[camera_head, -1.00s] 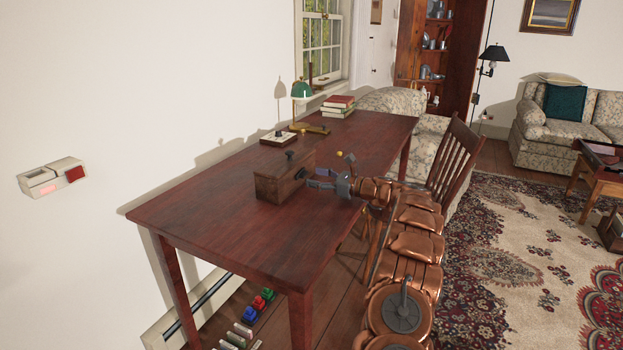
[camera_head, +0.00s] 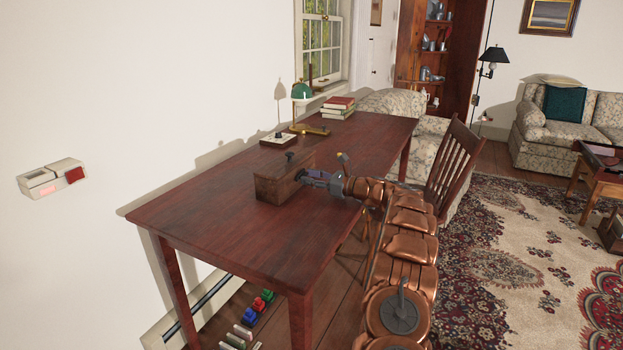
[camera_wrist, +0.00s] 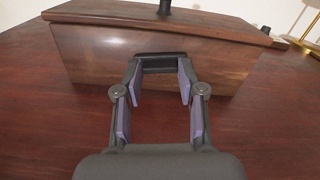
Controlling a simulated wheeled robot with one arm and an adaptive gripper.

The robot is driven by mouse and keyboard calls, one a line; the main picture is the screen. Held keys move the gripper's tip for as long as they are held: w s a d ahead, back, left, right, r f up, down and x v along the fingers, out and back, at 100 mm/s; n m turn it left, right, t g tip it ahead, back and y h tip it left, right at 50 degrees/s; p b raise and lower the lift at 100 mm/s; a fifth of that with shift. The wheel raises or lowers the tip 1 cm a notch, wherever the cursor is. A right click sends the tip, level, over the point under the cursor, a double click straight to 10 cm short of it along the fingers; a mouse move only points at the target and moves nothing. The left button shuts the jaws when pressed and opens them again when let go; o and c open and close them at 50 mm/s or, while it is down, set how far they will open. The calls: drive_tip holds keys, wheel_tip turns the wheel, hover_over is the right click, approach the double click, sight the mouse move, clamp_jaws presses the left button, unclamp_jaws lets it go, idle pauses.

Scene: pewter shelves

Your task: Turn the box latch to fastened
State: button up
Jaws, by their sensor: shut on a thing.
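A brown wooden box (camera_head: 268,190) stands on the dark red table (camera_head: 215,215), with a dark knob (camera_head: 289,156) on its lid. In the wrist view the box's side (camera_wrist: 100,52) faces me, and a dark horizontal latch (camera_wrist: 163,63) sits on it. My gripper (camera_head: 307,176) reaches the box's right side from the right. In the wrist view my gripper (camera_wrist: 160,82) has its purple-padded fingers on either side of the latch, shut on it. The finger tips hide the latch's ends, and its exact turn is hard to tell.
A small switch panel (camera_head: 278,140), a green-shaded lamp (camera_head: 301,92) and stacked books (camera_head: 338,107) stand farther back on the table. A wooden chair (camera_head: 455,165) is at the table's right. The table's front left is clear.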

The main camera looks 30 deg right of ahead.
drive_tip(key=shift+c, duration=1)
drive_tip(key=n+b, duration=0.1)
drive_tip(key=n, duration=0.2)
drive_tip(key=shift+a+f, duration=0.15)
drive_tip(key=n+b, duration=0.3)
drive_tip(key=n, duration=0.1)
drive_tip(key=shift+f, duration=0.1)
drive_tip(key=n+b, duration=0.3)
drive_tip(key=n, duration=0.2)
drive_tip(key=shift+n+b, duration=1.4)
drive_tip(key=shift+n, duration=0.6)
drive_tip(key=shift+r, duration=0.25)
